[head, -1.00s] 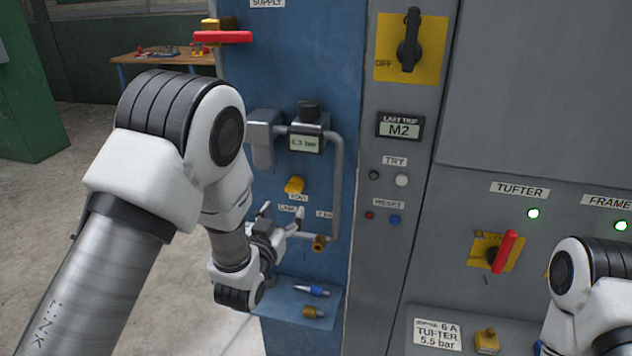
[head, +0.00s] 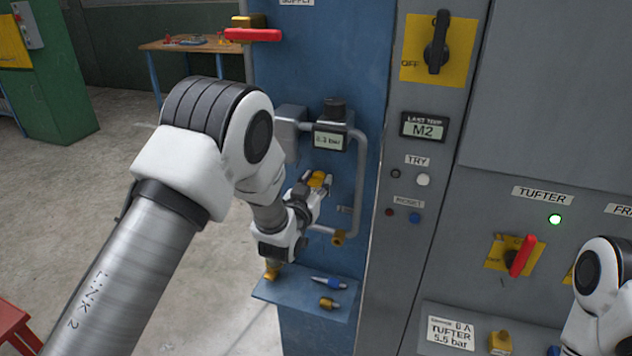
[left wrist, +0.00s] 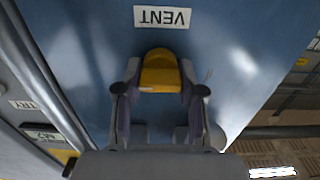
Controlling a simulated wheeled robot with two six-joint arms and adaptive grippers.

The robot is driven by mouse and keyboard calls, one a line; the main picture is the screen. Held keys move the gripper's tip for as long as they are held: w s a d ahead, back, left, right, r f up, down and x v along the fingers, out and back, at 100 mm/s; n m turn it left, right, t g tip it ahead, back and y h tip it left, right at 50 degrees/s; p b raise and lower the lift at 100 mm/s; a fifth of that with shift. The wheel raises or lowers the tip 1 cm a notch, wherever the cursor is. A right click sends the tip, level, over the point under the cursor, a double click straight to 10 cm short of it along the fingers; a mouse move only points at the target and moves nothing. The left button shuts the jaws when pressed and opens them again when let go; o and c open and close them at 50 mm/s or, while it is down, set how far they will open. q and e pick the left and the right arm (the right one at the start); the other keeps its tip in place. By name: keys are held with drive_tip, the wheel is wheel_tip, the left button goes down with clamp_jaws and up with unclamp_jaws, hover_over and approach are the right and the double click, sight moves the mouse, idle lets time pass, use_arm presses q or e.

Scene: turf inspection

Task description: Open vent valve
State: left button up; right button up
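The yellow vent valve knob (head: 318,179) is on the blue panel below the pressure gauge. In the left wrist view the knob (left wrist: 160,72) sits between my left fingertips, with the VENT label (left wrist: 162,17) beyond it. My left gripper (head: 316,184) is at the panel, its fingers (left wrist: 160,88) on either side of the knob. They look open around it with little gap; I cannot tell if they touch it. The gauge display (head: 330,141) is lit, its figures hard to read. My right gripper is out of view; only part of my right arm shows at the right edge.
A pipe (head: 358,180) runs right of the knob to a brass fitting (head: 338,238). A blue shelf (head: 290,291) below holds a blue fitting (head: 328,283) and a brass one (head: 329,303). A red-handled supply valve (head: 252,35) is above. Open floor lies left.

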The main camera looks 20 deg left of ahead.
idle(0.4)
use_arm(q)
drive_tip(key=m+b, duration=0.3)
drive_tip(key=shift+f, duration=0.15)
drive_tip(key=m+b, duration=0.3)
drive_tip(key=m, duration=0.2)
drive_tip(key=shift+d+m+b, duration=0.15)
drive_tip(key=shift+m+b, duration=0.25)
drive_tip(key=m+b, duration=0.2)
drive_tip(key=m, duration=0.2)
drive_tip(key=shift+f+m+b, duration=0.1)
drive_tip(key=shift+m+b, duration=0.2)
drive_tip(key=shift+b, duration=0.1)
drive_tip(key=shift+m+b, duration=1.1)
drive_tip(key=shift+m, duration=1.1)
drive_tip(key=o, duration=1.1)
drive_tip(key=shift+d, duration=0.1)
drive_tip(key=shift+o, duration=0.2)
